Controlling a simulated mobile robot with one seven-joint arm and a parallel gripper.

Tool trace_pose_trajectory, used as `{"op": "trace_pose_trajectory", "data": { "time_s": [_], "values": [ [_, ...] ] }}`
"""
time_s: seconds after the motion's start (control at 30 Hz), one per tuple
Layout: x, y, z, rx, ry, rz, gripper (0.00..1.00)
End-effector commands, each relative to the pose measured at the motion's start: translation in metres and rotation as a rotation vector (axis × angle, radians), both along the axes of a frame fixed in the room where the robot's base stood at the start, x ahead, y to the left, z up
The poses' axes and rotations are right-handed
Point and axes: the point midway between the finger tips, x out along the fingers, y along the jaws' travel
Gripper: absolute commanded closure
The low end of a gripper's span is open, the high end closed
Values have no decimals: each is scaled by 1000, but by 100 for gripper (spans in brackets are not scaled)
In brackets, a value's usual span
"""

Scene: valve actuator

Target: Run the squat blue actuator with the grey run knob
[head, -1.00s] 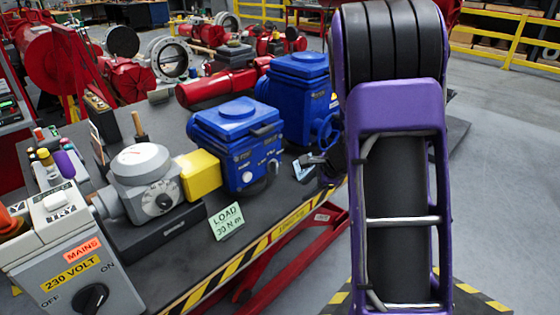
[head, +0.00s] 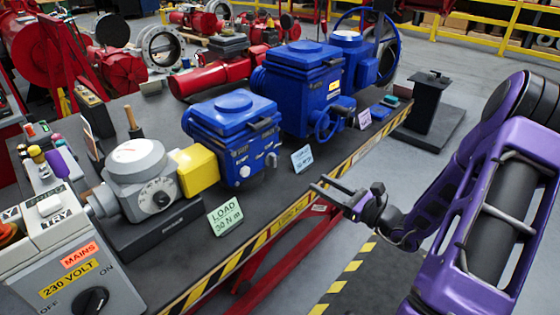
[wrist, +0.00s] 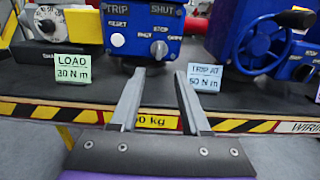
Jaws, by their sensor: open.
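The squat blue actuator (head: 235,128) stands on the dark bench, joined on its left to a yellow coupling (head: 197,170). Its front panel shows in the wrist view (wrist: 143,20), with a white round button (wrist: 117,40) on the left and the grey knob (wrist: 158,49) on the right. The grey knob also shows in the head view (head: 271,160). My gripper (head: 318,185) is open and empty, off the bench's front edge and apart from the actuator. In the wrist view its fingers (wrist: 160,75) point towards the grey knob, with a gap between.
A taller blue actuator (head: 300,85) with a handwheel stands right of it. A green load card (head: 224,218) and a pale trip card (head: 302,158) stand near the front edge. A grey mains box (head: 50,270) with a dark knob is at the left. Floor before the bench is clear.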

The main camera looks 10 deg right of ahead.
Motion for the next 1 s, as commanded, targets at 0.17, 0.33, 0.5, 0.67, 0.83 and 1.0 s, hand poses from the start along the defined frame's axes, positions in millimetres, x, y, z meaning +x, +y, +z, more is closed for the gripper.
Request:
{"op": "trace_pose_trajectory", "data": {
  "time_s": [0.17, 0.33, 0.5, 0.67, 0.83, 1.0],
  "values": [
    [30, 24, -1, -1, 1, 7, 54],
    [61, 46, 0, -1, 0, 7, 54],
    [90, 67, -1, -3, 2, 6, 54],
    [111, 82, -1, -3, 2, 4, 54],
    [123, 90, -1, -2, 3, 3, 54],
    [126, 93, -1, -2, 3, 3, 54]
  ]
}}
